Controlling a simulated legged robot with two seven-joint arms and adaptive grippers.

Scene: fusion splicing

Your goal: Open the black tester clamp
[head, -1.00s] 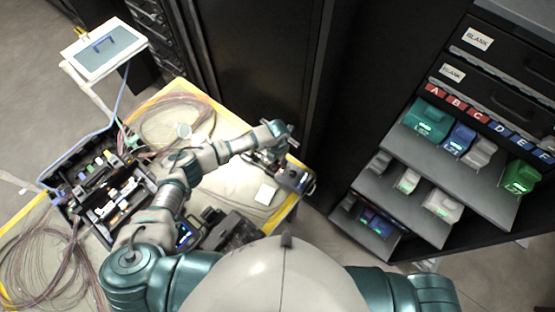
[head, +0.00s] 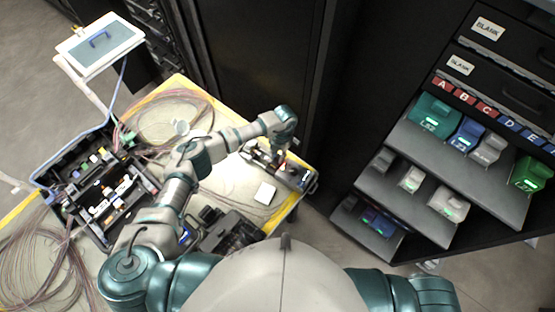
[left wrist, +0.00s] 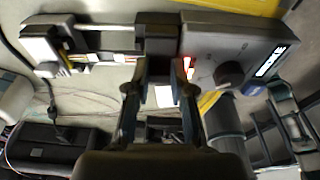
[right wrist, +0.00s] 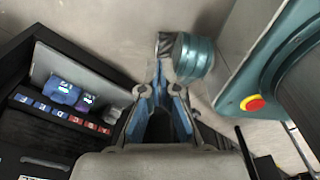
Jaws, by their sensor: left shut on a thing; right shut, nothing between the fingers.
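The tester (head: 293,175) is a long grey and black device at the right end of the table. In the left wrist view its grey body (left wrist: 215,45) has a dark knob (left wrist: 230,74), a lit display and a red light. The black tester clamp (left wrist: 158,38) is a dark block in the middle of the device. My left gripper (head: 279,160) points down at the tester. In the left wrist view the left gripper (left wrist: 160,72) has its fingers on either side of the clamp's near end, shut on it. My right gripper (right wrist: 165,85) is shut and empty, away from the table.
An open black toolbox (head: 105,195) and coiled cables (head: 50,255) occupy the table's left. A black case (head: 230,235) and a white card (head: 265,193) lie near the tester. A shelf rack (head: 400,180) with coloured modules stands at the right.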

